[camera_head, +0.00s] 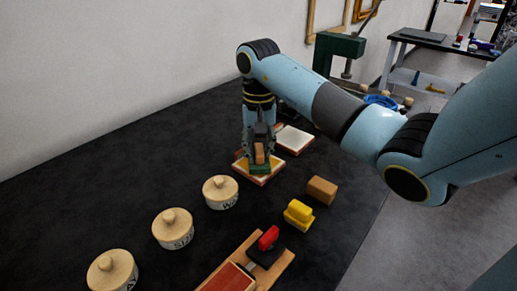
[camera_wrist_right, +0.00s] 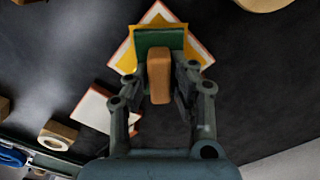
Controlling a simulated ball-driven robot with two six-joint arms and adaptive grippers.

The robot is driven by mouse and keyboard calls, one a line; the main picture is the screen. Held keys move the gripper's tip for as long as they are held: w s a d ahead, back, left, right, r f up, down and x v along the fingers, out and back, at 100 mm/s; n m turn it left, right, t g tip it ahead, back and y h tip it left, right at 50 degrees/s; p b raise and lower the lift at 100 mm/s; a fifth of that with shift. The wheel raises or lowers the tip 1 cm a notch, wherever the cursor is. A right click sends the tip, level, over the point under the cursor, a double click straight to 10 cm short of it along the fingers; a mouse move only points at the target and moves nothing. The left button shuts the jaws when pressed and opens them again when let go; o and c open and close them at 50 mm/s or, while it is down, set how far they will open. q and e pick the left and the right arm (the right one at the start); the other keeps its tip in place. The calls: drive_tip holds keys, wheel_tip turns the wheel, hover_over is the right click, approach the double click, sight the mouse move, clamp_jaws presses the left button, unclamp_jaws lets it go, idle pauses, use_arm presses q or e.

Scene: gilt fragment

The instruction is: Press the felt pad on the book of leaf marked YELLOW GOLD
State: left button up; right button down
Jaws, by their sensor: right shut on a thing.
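My right gripper (camera_head: 259,148) points down and is shut on the brown wooden handle (camera_wrist_right: 160,78) of the felt pad. The pad's green base (camera_head: 260,169) is over an open book of leaf (camera_head: 243,168) with a red-orange edge. In the right wrist view the green base (camera_wrist_right: 150,38) covers the middle of that book, and yellow-gold leaf (camera_wrist_right: 196,50) shows around it. I cannot tell whether pad and leaf touch. No marking on the book is readable. A second book with pale leaf (camera_head: 294,138) lies just behind to the right. My left gripper is not in view.
Three lidded wooden pots (camera_head: 220,192) stand in a row to the left and front. A yellow block (camera_head: 298,214), a brown block (camera_head: 321,190) and a board with a red-handled tool (camera_head: 268,239) are nearer. A green press (camera_head: 338,46) stands behind.

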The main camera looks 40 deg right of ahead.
sight(259, 148)
drive_tip(key=shift+w+r+p, duration=0.1)
drive_tip(key=shift+r+p, duration=1.7)
drive_tip(key=shift+r, duration=1.6)
